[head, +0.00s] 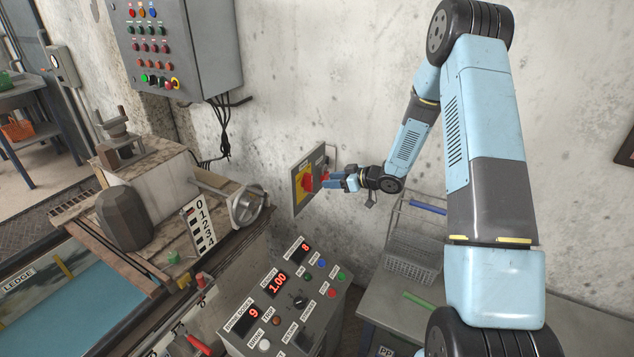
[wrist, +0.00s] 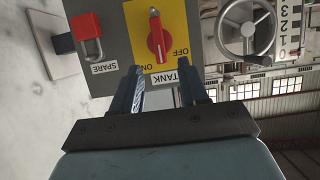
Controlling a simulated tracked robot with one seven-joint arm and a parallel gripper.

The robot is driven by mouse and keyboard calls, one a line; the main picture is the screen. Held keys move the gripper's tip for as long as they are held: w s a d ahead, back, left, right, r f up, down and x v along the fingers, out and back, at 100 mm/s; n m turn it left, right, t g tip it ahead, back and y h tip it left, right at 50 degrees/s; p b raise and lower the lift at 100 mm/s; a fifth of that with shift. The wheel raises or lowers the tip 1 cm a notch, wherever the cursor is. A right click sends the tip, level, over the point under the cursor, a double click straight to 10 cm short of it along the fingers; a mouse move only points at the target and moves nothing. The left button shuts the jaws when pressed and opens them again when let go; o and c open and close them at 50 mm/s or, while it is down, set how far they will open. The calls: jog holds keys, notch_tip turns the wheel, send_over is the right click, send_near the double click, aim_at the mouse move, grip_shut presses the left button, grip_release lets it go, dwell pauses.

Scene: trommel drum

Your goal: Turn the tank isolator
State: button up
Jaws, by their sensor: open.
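The tank isolator is a red rotary handle on a yellow plate, with ON, OFF and TANK labels. It shows in the wrist view (wrist: 156,44), its handle lying along the picture's vertical, and in the head view (head: 307,182) on a grey wall box. My gripper (head: 329,181) reaches it from the right in the head view. In the wrist view my gripper's two blue fingers (wrist: 164,82) are apart, with the handle beyond the gap between them. Nothing is between the fingers. Whether a fingertip touches the handle I cannot tell.
A handwheel (head: 246,206) stands left of the box. A control console (head: 283,300) is below, and a wire basket (head: 412,255) is at lower right. A grey button panel (head: 180,45) hangs upper left.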

aim_at(312, 181)
jog(key=x, duration=0.8)
jog(key=shift+w, duration=0.1)
grip_shut()
